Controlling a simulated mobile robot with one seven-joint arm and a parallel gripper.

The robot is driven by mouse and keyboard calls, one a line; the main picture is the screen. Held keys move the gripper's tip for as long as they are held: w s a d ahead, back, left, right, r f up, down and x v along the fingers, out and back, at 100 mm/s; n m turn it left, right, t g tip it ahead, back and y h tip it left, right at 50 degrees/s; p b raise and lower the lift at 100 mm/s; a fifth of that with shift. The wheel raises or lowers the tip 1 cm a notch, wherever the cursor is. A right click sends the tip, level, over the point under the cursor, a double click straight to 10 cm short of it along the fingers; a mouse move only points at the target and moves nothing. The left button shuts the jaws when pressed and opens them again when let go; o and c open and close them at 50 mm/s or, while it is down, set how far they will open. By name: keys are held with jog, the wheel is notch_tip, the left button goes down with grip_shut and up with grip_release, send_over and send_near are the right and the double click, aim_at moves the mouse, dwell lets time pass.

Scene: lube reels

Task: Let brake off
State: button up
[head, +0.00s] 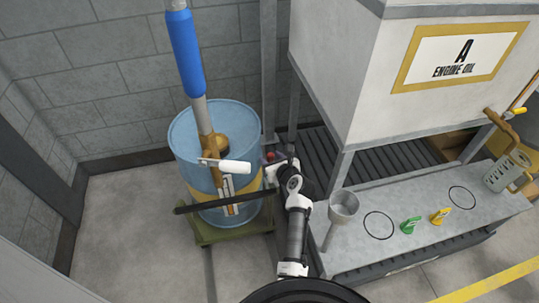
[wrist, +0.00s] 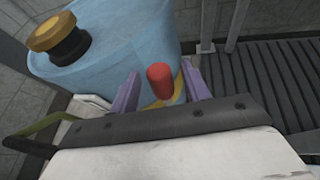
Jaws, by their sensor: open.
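A red rounded knob (wrist: 160,82) shows in the wrist view beside the blue drum; I take it to be the brake's grip. A small red spot shows by my gripper in the head view (head: 269,156). My gripper (wrist: 160,92) is open, with one purple finger left of the knob and one right of it. From this view I cannot tell whether either finger touches it. The blue drum (head: 185,140) stands on a green wheeled base (head: 207,236). The knob's lower end and mounting are hidden by my gripper body.
A pump tube with a blue sleeve (head: 185,52) rises from the drum. A dark bar (head: 190,209) crosses the drum's front. The engine oil tank (head: 335,60) and grey bench (head: 400,250) stand right, with a funnel (head: 343,206). Floor at left is clear.

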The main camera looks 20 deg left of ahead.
jog(key=shift+x, duration=1.6)
jog(key=shift+c, duration=0.2)
grip_shut()
